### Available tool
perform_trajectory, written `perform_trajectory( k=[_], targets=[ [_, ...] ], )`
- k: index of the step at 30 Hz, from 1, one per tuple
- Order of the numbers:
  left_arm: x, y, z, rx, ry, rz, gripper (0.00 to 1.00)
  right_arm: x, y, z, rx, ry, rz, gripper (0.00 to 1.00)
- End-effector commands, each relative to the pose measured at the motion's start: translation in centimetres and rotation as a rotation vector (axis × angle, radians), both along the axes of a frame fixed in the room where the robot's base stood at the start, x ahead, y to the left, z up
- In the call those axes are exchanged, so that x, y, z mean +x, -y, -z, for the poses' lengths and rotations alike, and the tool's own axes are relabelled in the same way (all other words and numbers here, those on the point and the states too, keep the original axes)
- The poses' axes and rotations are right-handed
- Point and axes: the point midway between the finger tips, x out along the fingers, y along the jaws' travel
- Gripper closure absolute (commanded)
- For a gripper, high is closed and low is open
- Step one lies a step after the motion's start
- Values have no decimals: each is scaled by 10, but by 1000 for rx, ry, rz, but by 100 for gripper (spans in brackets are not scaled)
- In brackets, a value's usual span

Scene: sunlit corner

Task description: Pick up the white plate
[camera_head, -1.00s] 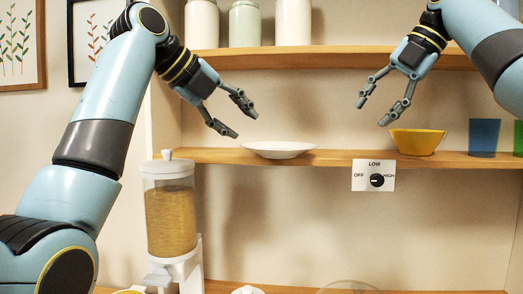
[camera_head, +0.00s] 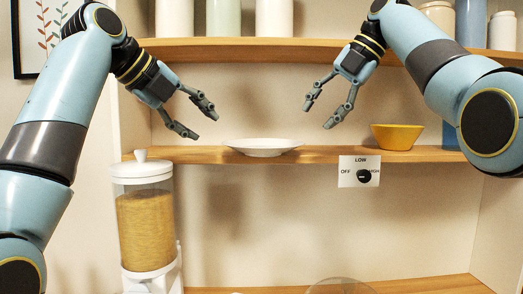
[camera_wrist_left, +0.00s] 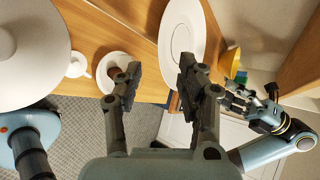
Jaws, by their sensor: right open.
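The white plate (camera_head: 264,147) lies flat on the middle wooden shelf in the head view. It also shows in the left wrist view (camera_wrist_left: 178,32), beyond and above my left fingers. My left gripper (camera_head: 197,119) is open and empty, up and to the left of the plate and apart from it. Its two fingers stand apart in the left wrist view (camera_wrist_left: 158,85). My right gripper (camera_head: 318,112) is open and empty, up and to the right of the plate, left of the yellow bowl. It touches nothing.
The yellow bowl (camera_head: 397,136) stands on the same shelf to the right. A dial panel (camera_head: 359,172) hangs at the shelf's front edge. A cereal dispenser (camera_head: 146,218) stands at left. The upper shelf (camera_head: 290,43) holds jars. A cup on a saucer (camera_wrist_left: 117,72) is lower down.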

Motion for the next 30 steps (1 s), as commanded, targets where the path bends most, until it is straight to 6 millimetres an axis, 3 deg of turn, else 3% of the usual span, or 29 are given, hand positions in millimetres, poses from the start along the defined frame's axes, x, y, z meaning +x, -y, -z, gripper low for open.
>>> perform_trajectory(
  k=[9,15,27,30],
  targets=[
    [36,30,35,-1,-3,0,61,14,-31,48,0,-3,-1,56],
    [50,42,48,0,-1,1,61,20,-44,66,1,-2,-2,56],
    [55,45,52,0,1,-1,61,22,-47,72,0,-1,-1,56],
    [55,45,52,0,1,-1,72,22,-47,72,0,-1,-1,66]
  ],
)
